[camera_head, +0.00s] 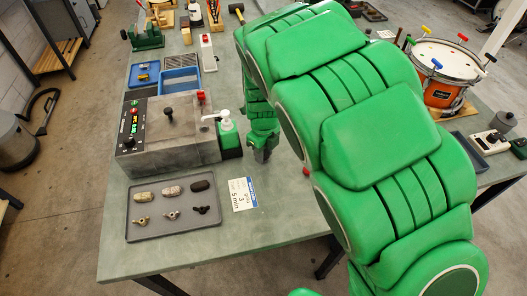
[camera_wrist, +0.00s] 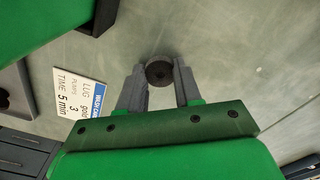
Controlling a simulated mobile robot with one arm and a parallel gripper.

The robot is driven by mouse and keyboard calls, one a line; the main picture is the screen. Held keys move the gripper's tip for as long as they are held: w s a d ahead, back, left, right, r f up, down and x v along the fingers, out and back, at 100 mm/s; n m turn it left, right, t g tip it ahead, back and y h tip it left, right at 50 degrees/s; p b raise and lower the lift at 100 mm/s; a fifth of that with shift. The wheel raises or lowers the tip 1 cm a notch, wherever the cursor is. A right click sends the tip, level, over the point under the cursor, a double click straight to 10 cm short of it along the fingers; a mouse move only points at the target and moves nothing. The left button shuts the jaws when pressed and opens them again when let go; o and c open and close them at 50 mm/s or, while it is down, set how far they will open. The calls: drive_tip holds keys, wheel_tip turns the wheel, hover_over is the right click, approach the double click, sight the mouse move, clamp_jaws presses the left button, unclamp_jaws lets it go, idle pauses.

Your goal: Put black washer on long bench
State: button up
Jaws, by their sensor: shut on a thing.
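The black washer (camera_wrist: 159,72) is a small dark disc with a central hole. It sits between the fingertips of my gripper (camera_wrist: 160,78) in the wrist view, and the gripper is shut on it. In the head view my gripper (camera_head: 262,152) is over the grey-green long bench (camera_head: 270,220), right of the white card; the washer cannot be made out there. Bench surface (camera_wrist: 225,60) fills the background of the wrist view. I cannot tell how far the washer is above it.
A white card (camera_head: 242,193) lies left of my gripper. A grey tray (camera_head: 150,215) holds several small metal parts. A grey machine (camera_head: 170,135) and a green pump bottle (camera_head: 229,135) stand behind it. A drum (camera_head: 440,75) stands at right. Bench near the front is clear.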

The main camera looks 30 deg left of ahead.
drive_tip(key=shift+f, duration=0.1)
drive_tip(key=o, duration=1)
wheel_tip(320, 180, up, 12)
drive_tip(key=shift+r, duration=0.1)
drive_tip(key=shift+d, duration=0.1)
idle(0.4)
